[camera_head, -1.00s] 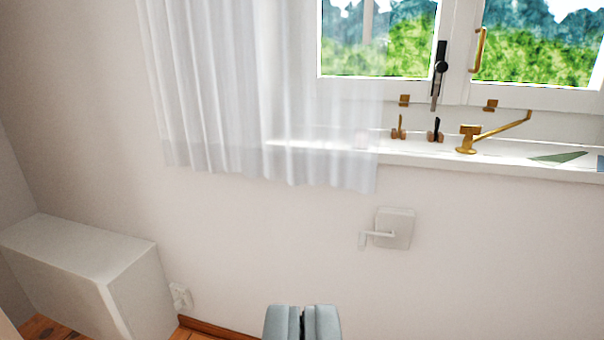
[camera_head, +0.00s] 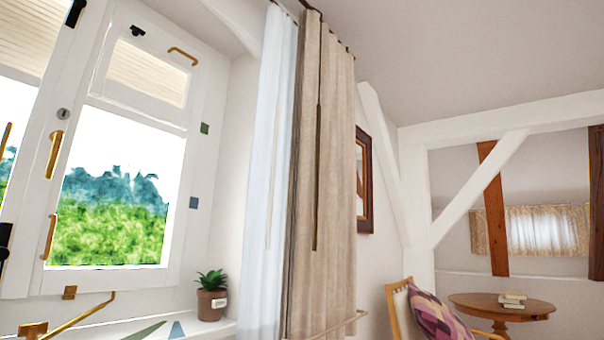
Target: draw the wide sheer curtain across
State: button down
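A white sheer curtain (camera_head: 268,190) hangs in a narrow gathered strip at the right side of the window. I cannot tell whether it is the wide one. A heavier beige curtain (camera_head: 330,190) hangs bunched just right of it. A thin dark rod (camera_head: 318,150) hangs down in front of the beige curtain. The broad sheer panel left of the window, seen in the earlier view, is outside this view. My gripper is not in view, so its fingers and anything in them are hidden.
The window (camera_head: 120,150) fills the left. A potted plant (camera_head: 211,295) stands on the sill (camera_head: 190,328) beside the sheer curtain. A wooden chair (camera_head: 400,308) with a patterned cushion (camera_head: 440,320) and a round table (camera_head: 500,305) stand at the right. A white timber brace (camera_head: 478,190) rises behind.

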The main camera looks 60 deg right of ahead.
aim_at(279, 18)
jog(key=z, duration=1.65)
